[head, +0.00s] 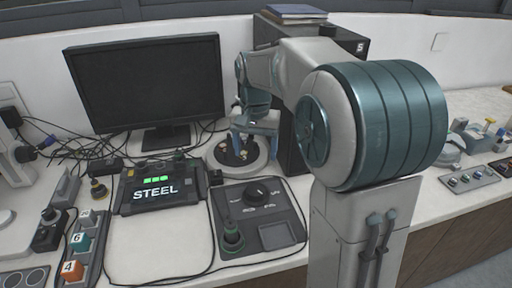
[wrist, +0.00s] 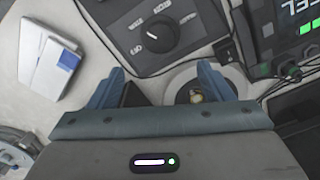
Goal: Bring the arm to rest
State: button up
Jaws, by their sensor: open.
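My gripper (head: 254,140) hangs fingers down at the back of the bench, in front of the dark monitor's right side. Its two blue fingers are apart with nothing held between them. In the wrist view my gripper (wrist: 160,78) shows both fingers spread, with bench and panel visible between them. A round white unit (head: 223,163) with a dark centre and small brass-coloured parts is below or just behind the fingers in the head view. Contact cannot be told. My arm reaches over the bench from the right and hides part of the tall dark cabinet (head: 291,150).
A monitor (head: 146,80) stands at the back left. A display box reading STEEL (head: 158,188) and a knob panel (head: 259,215) lie in front. Numbered blocks (head: 76,254) sit in a rack at left. Cables cross the bench. A white-and-blue box (wrist: 52,62) shows in the wrist view.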

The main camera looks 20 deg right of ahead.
jog(key=s+f+n+t+p, duration=0.2)
jog(key=s+n, duration=0.3)
jog(key=s, duration=1.5)
jog(key=shift+s+t+p, duration=0.15)
jog(key=shift+t+p, duration=0.25)
jog(key=shift+p, duration=0.2)
jog(key=shift+d, duration=0.15)
